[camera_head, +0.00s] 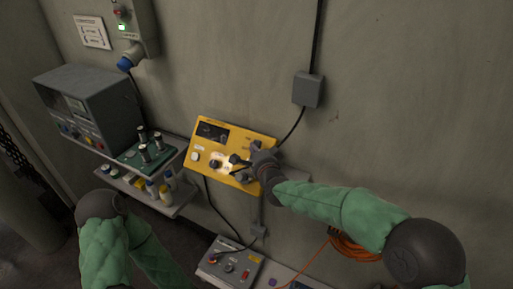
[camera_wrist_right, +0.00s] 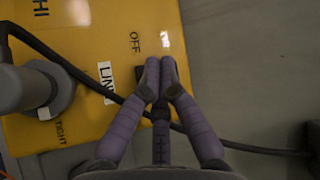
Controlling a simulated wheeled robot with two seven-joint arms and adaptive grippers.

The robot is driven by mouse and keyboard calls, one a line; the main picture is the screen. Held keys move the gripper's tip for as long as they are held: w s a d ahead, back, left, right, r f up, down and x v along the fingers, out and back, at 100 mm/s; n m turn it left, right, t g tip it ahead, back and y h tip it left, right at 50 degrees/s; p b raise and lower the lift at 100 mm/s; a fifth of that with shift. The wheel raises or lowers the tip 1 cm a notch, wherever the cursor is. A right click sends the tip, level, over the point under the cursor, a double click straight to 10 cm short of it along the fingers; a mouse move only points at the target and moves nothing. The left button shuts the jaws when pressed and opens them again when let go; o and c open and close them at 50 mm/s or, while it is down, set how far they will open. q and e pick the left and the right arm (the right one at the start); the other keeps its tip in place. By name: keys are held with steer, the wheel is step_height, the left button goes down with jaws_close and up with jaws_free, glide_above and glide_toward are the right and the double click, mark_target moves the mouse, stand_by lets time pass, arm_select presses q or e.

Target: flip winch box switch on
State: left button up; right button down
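A yellow control box (camera_head: 232,138) with a dark display, knobs and a lit spot is mounted on the wall. I cannot read a name on it. Its yellow face with the labels OFF and LINE fills the left of the right wrist view (camera_wrist_right: 90,45). My right gripper (camera_head: 250,160) is in front of the box's right part. In the right wrist view its fingertips (camera_wrist_right: 161,72) are together beside a small dark switch (camera_wrist_right: 140,73), just below OFF. The fingers partly hide the switch, and contact is unclear. My left gripper is not in view; only that arm shows.
A grey instrument (camera_head: 90,105) and a green board with dark posts (camera_head: 146,152) stand on a shelf at the left. A grey switch box (camera_head: 228,265) lies below. A black cable crosses the yellow face. An orange cable (camera_head: 350,246) hangs at the right.

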stand_by(0.7)
steer(key=shift+s+a+r, duration=0.1)
steer(key=shift+s+a, duration=0.05)
steer(key=shift+s, duration=0.1)
steer(key=shift+r, duration=0.1)
steer(key=s+a+r+p, duration=0.2)
steer(key=s, duration=0.1)
steer(key=shift+s+r+p, duration=0.3)
steer(key=shift+p, duration=0.1)
stand_by(0.7)
